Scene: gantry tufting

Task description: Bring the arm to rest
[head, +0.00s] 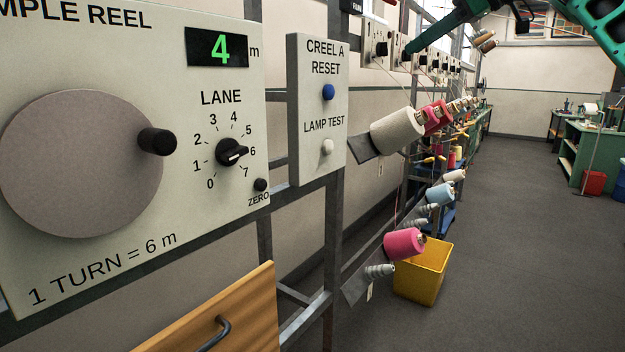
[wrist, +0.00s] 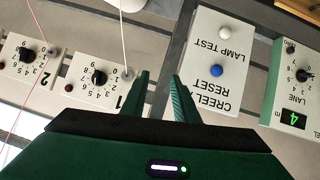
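My green arm reaches in from the top right of the head view, and its tapered end is near the small numbered panels on the creel frame. In the wrist view my gripper (wrist: 160,92) points towards the panels, its two fingers apart with nothing between them. It is in front of the gap between panel 1 (wrist: 93,92) and the CREEL A RESET panel (wrist: 212,92). No contact with either panel shows.
The sample reel panel (head: 180,255) reads 4 m, with its LANE knob (head: 231,152). The CREEL A RESET box (head: 313,80) has a blue button (head: 328,92). Yarn cones, including a white one (head: 397,130), jut from the frame.

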